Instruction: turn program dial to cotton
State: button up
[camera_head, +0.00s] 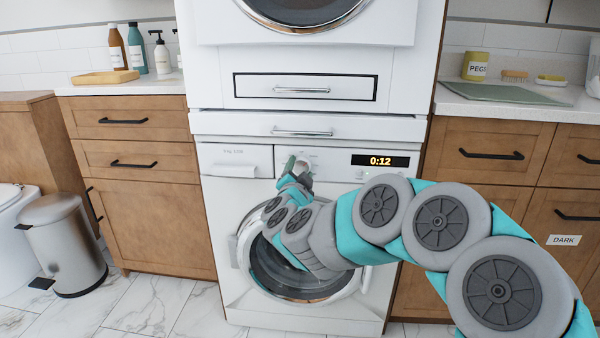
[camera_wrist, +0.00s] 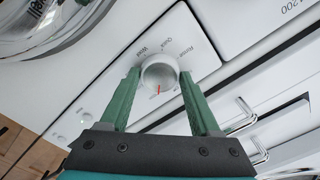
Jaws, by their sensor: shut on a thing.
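The program dial (camera_wrist: 160,74) is a round white knob with a red pointer line, on the washing machine's white control panel (camera_wrist: 195,50). In the wrist view its pointer runs toward the bottom of the picture, toward a small label too blurred to read. Labels that look like Wool, Quick and Rinse show along the dial's upper side. My gripper (camera_wrist: 160,82) is shut on the dial, with one green finger on each side of it. In the head view my gripper (camera_head: 297,170) is at the panel, left of the lit display (camera_head: 380,161) reading 0:12, and mostly covers the dial.
A closed detergent drawer (camera_head: 236,162) is left of the dial. The round washer door (camera_head: 290,275) is below, behind my arm. A handled white drawer front (camera_head: 300,131) is just above the panel. Wooden cabinets (camera_head: 140,210) flank the machine, and a grey bin (camera_head: 65,245) stands at left.

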jog(key=o, duration=1.4)
jog(key=shift+s, duration=0.1)
jog(key=shift+s+a, duration=0.15)
jog(key=shift+s, duration=3.65)
